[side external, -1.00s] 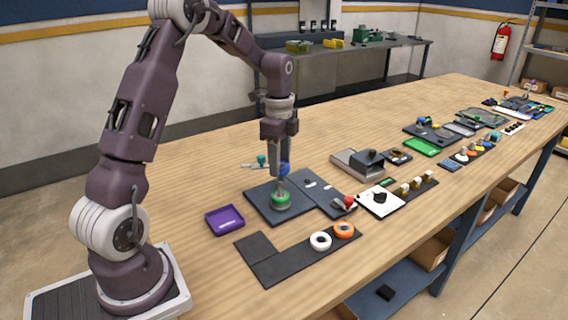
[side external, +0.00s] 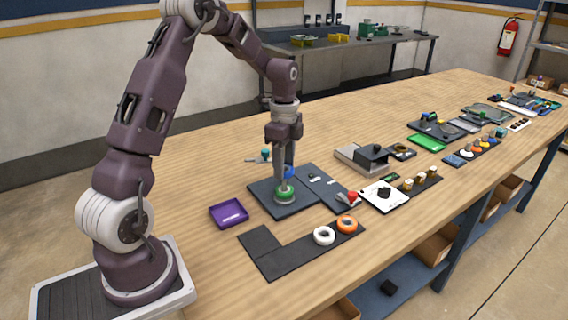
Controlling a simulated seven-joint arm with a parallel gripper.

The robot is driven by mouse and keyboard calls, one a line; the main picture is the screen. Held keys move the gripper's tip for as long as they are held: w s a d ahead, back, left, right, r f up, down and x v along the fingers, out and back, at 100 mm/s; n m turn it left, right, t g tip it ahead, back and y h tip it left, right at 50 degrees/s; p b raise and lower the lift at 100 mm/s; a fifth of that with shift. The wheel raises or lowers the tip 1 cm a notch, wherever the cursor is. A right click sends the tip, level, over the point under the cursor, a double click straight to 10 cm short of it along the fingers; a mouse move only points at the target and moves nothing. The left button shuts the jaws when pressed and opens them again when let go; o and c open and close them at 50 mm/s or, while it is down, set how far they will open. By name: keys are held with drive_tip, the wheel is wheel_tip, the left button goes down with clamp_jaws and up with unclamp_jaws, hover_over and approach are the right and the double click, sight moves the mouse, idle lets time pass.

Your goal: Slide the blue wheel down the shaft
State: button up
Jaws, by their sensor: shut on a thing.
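The blue wheel (side external: 288,172) is held by my gripper (side external: 282,176) above the green wheel (side external: 285,197). The green wheel sits low on the dark base plate (side external: 262,201). My gripper points straight down and is shut on the blue wheel. The fingers partly cover the blue wheel. The shaft is hidden behind the fingers and wheels, so I cannot tell exactly how the blue wheel sits around it. A small gap seems to show between the blue and green wheels.
A purple tray (side external: 229,213) lies left of the plate. A white ring (side external: 324,236) and an orange ring (side external: 347,225) rest on a black mat (side external: 285,263) in front. A red-topped part (side external: 352,197) lies right of the plate.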

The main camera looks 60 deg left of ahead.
drive_tip(key=shift+f, duration=2.4)
drive_tip(key=o, duration=1.8)
drive_tip(key=shift+r, duration=4.55)
